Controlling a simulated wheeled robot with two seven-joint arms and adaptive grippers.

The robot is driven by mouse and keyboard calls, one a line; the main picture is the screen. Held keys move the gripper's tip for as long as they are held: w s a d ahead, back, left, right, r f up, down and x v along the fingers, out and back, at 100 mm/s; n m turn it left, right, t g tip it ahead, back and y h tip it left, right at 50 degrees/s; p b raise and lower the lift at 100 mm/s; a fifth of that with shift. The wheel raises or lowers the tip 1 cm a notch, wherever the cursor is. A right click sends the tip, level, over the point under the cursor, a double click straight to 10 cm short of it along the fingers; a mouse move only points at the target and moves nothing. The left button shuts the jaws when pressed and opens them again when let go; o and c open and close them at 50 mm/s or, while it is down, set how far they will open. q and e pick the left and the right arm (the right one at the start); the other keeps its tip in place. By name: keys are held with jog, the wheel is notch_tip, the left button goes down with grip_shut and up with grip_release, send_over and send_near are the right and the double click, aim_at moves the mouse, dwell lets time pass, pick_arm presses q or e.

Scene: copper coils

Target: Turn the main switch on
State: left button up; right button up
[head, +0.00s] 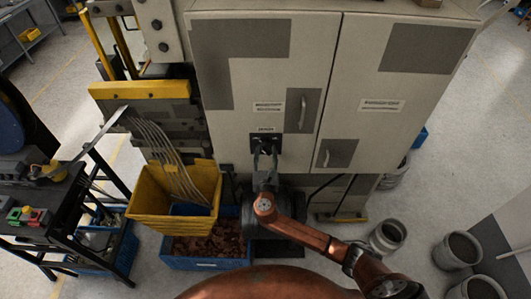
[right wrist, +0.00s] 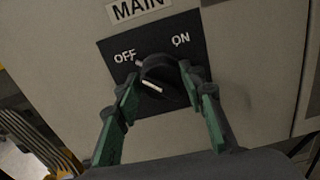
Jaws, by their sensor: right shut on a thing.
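The main switch (right wrist: 160,76) is a black rotary knob on a dark plate (right wrist: 178,111) marked OFF at left and ON at right. It carries a white line that lies slanted on its lower left side, nearer OFF than ON. My right gripper (right wrist: 160,73) has its green fingers on either side of the knob and is shut on it. In the head view, the dark switch plate (head: 257,138) is on the grey cabinet's left door, and my right gripper (head: 265,160) reaches it from below. My left gripper is not in view.
The grey cabinet (head: 268,70) stands ahead with both doors closed. Left of it are a yellow crate (head: 150,207), a blue bin (head: 190,263) of copper pieces and a black work table (head: 48,205). Several grey buckets (head: 388,236) stand on the floor at right.

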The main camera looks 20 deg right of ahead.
jog(key=m+b, duration=0.1)
jog(key=m, duration=0.1)
jog(key=m+b, duration=0.2)
jog(key=shift+f+m, duration=0.2)
jog(key=shift+m, duration=0.1)
jog(key=m+b, duration=0.3)
jog(key=m, duration=0.1)
jog(key=shift+d+f+b, duration=0.1)
jog(key=shift+d+b, duration=0.05)
jog(key=shift+b, duration=0.15)
jog(key=m+b, duration=0.3)
jog(key=m, duration=0.2)
jog(key=shift+f+m+b, duration=0.1)
jog(key=shift+m+b, duration=0.2)
jog(key=shift+b, duration=0.1)
jog(key=shift+m+b, duration=0.95)
jog(key=shift+m, duration=0.65)
jog(key=o, duration=1.1)
jog(key=shift+d, duration=0.1)
jog(key=shift+o, duration=0.2)
jog(key=shift+s, duration=0.15)
